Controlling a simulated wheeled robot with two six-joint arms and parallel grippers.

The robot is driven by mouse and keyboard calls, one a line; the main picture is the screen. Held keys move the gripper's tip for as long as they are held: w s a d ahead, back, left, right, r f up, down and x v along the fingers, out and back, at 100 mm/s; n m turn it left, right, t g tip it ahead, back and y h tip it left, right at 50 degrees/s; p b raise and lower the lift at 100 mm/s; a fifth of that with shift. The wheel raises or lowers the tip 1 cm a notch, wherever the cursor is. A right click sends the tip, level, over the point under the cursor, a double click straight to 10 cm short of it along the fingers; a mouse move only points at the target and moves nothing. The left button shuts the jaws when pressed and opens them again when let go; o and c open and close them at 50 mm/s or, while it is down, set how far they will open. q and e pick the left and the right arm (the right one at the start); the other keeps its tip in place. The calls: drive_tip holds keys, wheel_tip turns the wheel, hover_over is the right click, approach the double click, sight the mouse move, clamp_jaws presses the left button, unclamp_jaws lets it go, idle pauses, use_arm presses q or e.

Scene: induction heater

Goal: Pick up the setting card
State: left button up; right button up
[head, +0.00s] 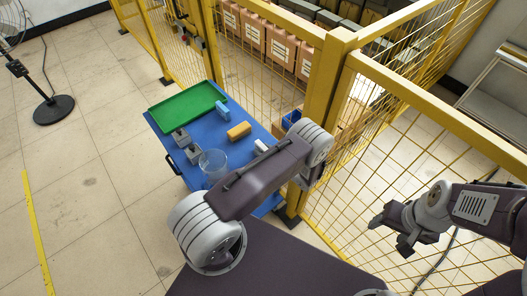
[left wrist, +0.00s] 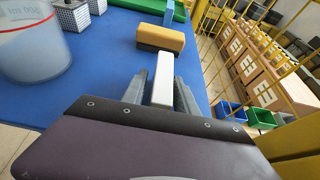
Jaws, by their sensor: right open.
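No object can be clearly read as the setting card. A small white block-like piece (left wrist: 162,92) lies between the two grey fingers of my left gripper (left wrist: 161,86) in the left wrist view. I cannot tell whether the fingers touch it. In the head view the white piece (head: 262,146) shows at the edge of my left arm, which hides most of the left gripper. My right gripper (head: 392,228) is open and empty at the right, in front of the yellow fence.
The blue table (head: 177,157) holds a green tray (head: 188,107), a yellow block (head: 239,131), a blue block (head: 222,110), grey blocks (head: 185,141) and a clear beaker (head: 212,164). Yellow mesh fencing (head: 335,85) stands behind and right of it. Open floor lies left.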

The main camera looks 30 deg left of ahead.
use_arm(q)
clamp_jaws()
drive_tip(key=shift+r, duration=0.25)
drive_tip(key=r, duration=0.4)
drive_tip(key=shift+d, duration=0.3)
drive_tip(key=s+a+r+b+v, duration=0.1)
drive_tip(key=r+v, duration=0.1)
drive_tip(key=v, duration=1)
drive_tip(key=shift+d, duration=0.15)
